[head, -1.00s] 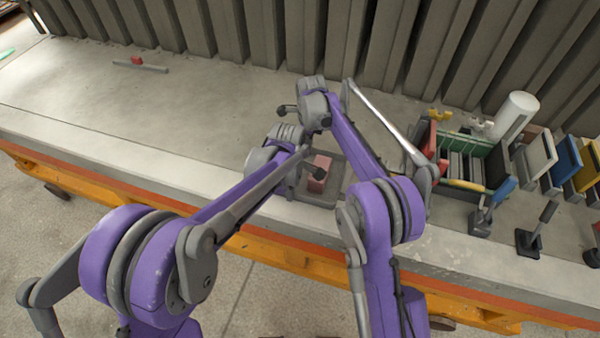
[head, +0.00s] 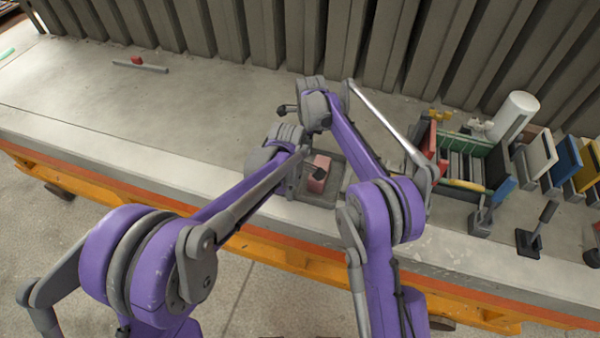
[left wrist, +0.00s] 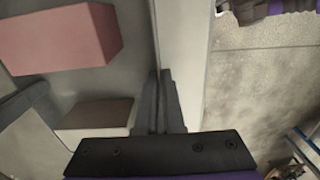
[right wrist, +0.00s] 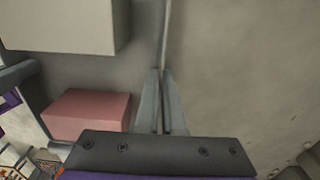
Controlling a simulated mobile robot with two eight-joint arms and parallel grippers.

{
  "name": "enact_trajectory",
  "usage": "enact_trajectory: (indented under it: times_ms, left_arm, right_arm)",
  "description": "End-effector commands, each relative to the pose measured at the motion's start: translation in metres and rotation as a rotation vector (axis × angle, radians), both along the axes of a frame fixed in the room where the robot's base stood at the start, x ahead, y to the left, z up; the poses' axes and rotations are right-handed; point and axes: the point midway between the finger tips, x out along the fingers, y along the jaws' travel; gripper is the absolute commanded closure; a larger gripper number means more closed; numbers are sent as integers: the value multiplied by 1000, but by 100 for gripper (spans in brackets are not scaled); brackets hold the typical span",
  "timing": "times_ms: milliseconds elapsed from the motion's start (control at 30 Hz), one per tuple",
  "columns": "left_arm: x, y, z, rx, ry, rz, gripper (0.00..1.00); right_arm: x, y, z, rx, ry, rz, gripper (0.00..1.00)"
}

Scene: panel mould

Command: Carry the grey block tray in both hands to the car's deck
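The grey block tray (head: 334,188) lies low over the pale deck near its front edge, partly hidden by my arms. A pink block (head: 318,180) sits in it. The pink block also shows in the left wrist view (left wrist: 65,35), with a second, brownish-grey block (left wrist: 95,115). My left gripper (left wrist: 160,85) is shut on the tray's thin wall (left wrist: 153,40). My right gripper (right wrist: 161,85) is shut on another stretch of tray wall (right wrist: 167,30), beside a pink block (right wrist: 90,112) and a pale grey block (right wrist: 60,22). In the head view my right fingertips are hidden.
A green crate (head: 465,150) with grey pieces stands to the right. A white cylinder (head: 512,115) and a dark-handled tool (head: 538,232) are near it. Tall grey panels (head: 390,45) line the back. A small red block (head: 137,60) lies far left.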

Motion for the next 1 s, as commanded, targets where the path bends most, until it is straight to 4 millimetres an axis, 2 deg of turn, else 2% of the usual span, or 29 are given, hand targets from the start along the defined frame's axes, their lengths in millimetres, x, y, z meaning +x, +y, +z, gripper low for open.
enact_trajectory:
  times_ms: [300, 467, 567, 900, 1000]
  left_arm:
    - [0, 0, 1, 0, -1, 0, 100]
    - [3, 0, 9, -1, -5, 0, 100]
    - [7, 0, 20, 0, -10, 0, 100]
    - [30, 0, 74, -1, -50, 0, 100]
    - [35, 0, 85, 0, -60, 0, 100]
  right_arm:
    - [0, 0, 2, 1, -1, 0, 100]
    - [3, 0, 10, 0, -5, 0, 100]
    - [7, 0, 22, 0, -12, 0, 100]
    - [30, 0, 83, 0, -51, 0, 100]
    - [35, 0, 95, 0, -60, 0, 100]
